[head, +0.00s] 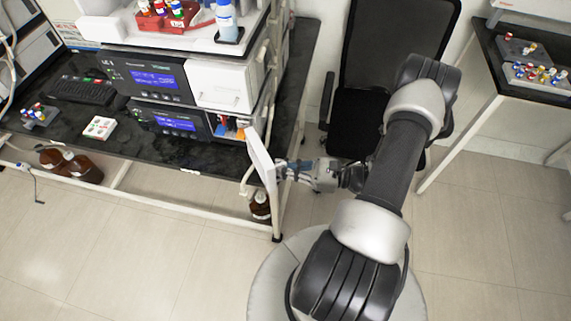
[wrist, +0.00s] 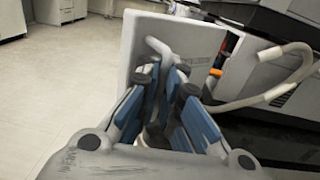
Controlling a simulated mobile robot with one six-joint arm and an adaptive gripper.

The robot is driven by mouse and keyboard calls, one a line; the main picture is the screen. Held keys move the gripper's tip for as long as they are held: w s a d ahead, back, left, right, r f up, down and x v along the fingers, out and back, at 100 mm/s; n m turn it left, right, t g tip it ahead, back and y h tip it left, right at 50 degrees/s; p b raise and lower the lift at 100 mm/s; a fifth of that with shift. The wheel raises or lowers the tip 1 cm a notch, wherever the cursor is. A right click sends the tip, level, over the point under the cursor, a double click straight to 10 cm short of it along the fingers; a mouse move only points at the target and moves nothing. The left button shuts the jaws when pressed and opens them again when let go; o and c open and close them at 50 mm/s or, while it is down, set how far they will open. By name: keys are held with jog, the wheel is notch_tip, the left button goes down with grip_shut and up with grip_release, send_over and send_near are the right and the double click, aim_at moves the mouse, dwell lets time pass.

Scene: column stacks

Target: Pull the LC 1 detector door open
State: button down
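The detector door (head: 262,160) is a white panel standing swung out from the lower instrument (head: 165,120) at the bench's right end. The compartment (head: 228,126) behind it shows orange and dark parts. In the wrist view the door (wrist: 195,45) fills the upper middle, with a grey bar handle (wrist: 158,46) on its face. My gripper (head: 284,170) is at the door's right face. In the wrist view my gripper (wrist: 166,80) has its blue-grey fingers close together around the handle; the exact contact is partly hidden by the fingers.
A pale tube (wrist: 275,95) loops beside the open compartment. A closed white-doored unit (head: 222,85) sits above. A brown bottle (head: 260,207) stands below the bench. A black chair (head: 365,110) is behind my arm. The floor left of the door is clear.

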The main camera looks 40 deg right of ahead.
jog(key=shift+s+f+y, duration=0.15)
jog(key=shift+y, duration=0.15)
jog(key=c, duration=2)
grip_release()
jog(key=shift+d, duration=0.15)
jog(key=shift+c, duration=0.2)
jog(key=shift+s+d, duration=0.1)
jog(key=shift+d, duration=0.05)
jog(key=v, duration=1.1)
jog(key=shift+s+d+r, duration=0.25)
jog(key=shift+d+r, duration=0.05)
jog(key=shift+a+r, duration=0.1)
